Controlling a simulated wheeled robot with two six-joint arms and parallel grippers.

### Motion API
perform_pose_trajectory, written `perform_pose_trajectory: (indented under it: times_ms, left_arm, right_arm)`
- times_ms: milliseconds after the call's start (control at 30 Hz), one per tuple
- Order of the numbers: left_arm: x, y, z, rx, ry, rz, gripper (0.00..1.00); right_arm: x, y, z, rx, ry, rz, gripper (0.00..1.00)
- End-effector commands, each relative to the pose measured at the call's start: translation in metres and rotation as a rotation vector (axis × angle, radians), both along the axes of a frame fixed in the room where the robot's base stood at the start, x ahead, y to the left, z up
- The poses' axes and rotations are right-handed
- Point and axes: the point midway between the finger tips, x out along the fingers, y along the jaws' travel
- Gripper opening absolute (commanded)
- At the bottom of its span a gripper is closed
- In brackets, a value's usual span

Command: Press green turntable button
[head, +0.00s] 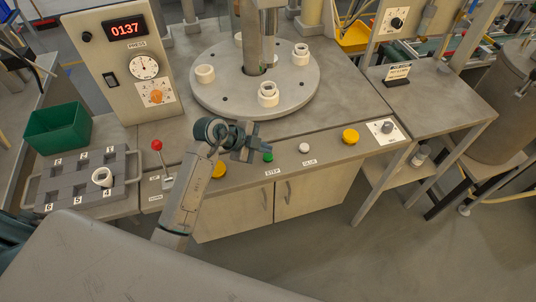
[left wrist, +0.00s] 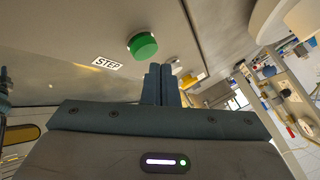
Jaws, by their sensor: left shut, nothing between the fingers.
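The green button (head: 268,157) is a small round cap on the front strip of the grey bench, just above the STEP label (head: 273,171). In the left wrist view the green button (left wrist: 142,44) shows large, beyond the fingertips and slightly left of them, beside the STEP label (left wrist: 106,63). My left gripper (head: 256,148) is right beside the button in the head view, and its fingers (left wrist: 161,70) are shut together with nothing between them. A gap shows between fingertips and button in the wrist view. My right gripper is not in view.
The turntable (head: 225,96) with several white sockets stands behind the button. A white button (head: 304,148), a yellow button (head: 350,136) and a knob (head: 387,127) lie to the right. A red-topped lever (head: 157,146) and another yellow button (head: 219,169) lie left.

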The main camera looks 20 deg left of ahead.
Motion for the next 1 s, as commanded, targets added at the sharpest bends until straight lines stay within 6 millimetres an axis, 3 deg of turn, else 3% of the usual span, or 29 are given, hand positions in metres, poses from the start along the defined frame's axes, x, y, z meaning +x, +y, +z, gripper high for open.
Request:
perform_pose_trajectory:
  times_ms: [1000]
  left_arm:
    - [0.0, 0.0, -0.012, 0.0, 0.001, 0.0, 0.0]
  right_arm:
    - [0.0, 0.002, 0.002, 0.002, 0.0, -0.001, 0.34]
